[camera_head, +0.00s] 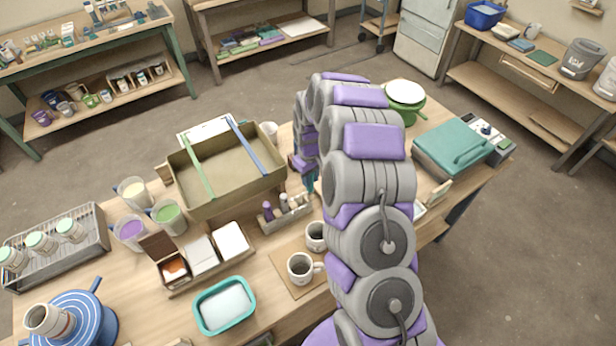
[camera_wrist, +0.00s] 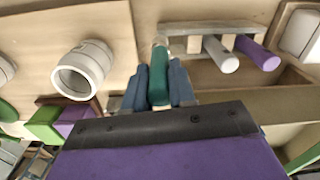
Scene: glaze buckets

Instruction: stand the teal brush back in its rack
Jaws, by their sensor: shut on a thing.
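The teal brush (camera_wrist: 158,88) is between the two blue fingers of my gripper (camera_wrist: 158,84) in the wrist view. My gripper is shut on it. Its far end reaches the end of the grey brush rack (camera_wrist: 190,27) away from the purple brush; I cannot tell whether it is inside the slot or just over it. The rack also holds a white brush (camera_wrist: 222,56) and a purple brush (camera_wrist: 258,52). In the head view the rack (camera_head: 290,218) stands on the table in front of the olive tray, and the teal brush (camera_head: 310,184) shows just beside my arm, which hides most of my gripper.
The olive tray (camera_head: 185,190) with green and blue bars across it stands close behind the rack. Dark-filled mugs (camera_head: 301,268) stand in front of it. A divided box (camera_head: 200,262) is to the left. In the wrist view a white cup (camera_wrist: 82,70) stands left of my gripper.

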